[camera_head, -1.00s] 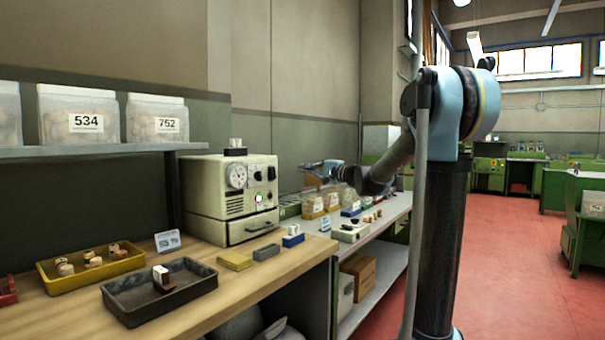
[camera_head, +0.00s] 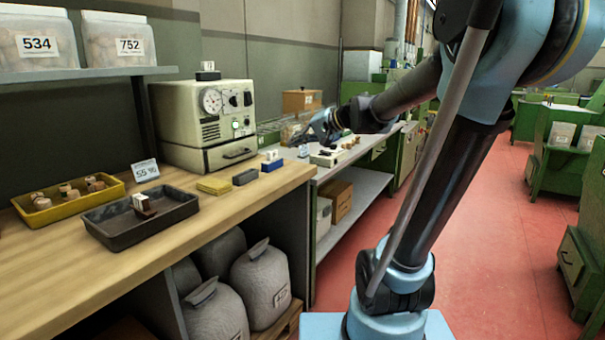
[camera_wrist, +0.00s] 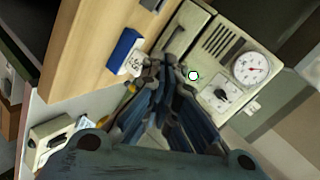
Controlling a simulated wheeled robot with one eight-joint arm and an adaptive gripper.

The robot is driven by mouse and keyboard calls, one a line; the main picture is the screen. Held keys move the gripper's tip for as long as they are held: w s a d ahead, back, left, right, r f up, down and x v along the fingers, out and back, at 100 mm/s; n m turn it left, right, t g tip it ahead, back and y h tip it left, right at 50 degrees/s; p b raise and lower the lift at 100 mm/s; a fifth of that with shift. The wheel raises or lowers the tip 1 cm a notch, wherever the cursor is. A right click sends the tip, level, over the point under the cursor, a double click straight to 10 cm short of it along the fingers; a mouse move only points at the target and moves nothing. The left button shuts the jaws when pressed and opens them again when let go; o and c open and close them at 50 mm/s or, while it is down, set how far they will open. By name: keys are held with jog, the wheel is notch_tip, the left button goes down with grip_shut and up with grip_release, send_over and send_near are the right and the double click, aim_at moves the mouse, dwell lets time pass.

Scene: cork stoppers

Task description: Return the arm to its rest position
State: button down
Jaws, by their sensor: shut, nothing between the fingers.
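My gripper (camera_head: 318,132) is at the end of my arm, over the grey bench beyond the wooden table's far end, to the right of the cream machine. Its fingers point left, toward the machine. In the wrist view my gripper (camera_wrist: 165,72) is shut, its blue-grey fingers together and nothing between them. The cream machine (camera_wrist: 222,50) with a dial lies beyond the fingertips. My arm reaches from the lower middle of the head view up to the top right, then back left to the gripper.
The wooden table (camera_head: 240,195) holds a yellow tray (camera_head: 68,213) with corks, a dark tray (camera_head: 175,218), the cream machine (camera_head: 185,100) and small blocks. Grey sacks (camera_head: 262,285) stand beneath. A grey bench (camera_head: 352,180) stands beyond. The red floor (camera_head: 500,240) to the right is open.

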jog(key=s+d+f+n+g+h, duration=0.1)
jog(key=s+d+f+h, duration=0.4)
jog(key=s+d+f, duration=0.5)
jog(key=s+d+f+n+g+h, duration=0.1)
jog(key=s+d+f+g+h, duration=0.1)
jog(key=s+d+f+h, duration=0.4)
jog(key=s+d+f, duration=0.5)
jog(key=s+f, duration=0.3)
jog(key=s, duration=0.1)
jog(key=shift+s+d+f+g, duration=0.15)
jog(key=shift+s+f+g, duration=0.15)
jog(key=shift+s, duration=0.05)
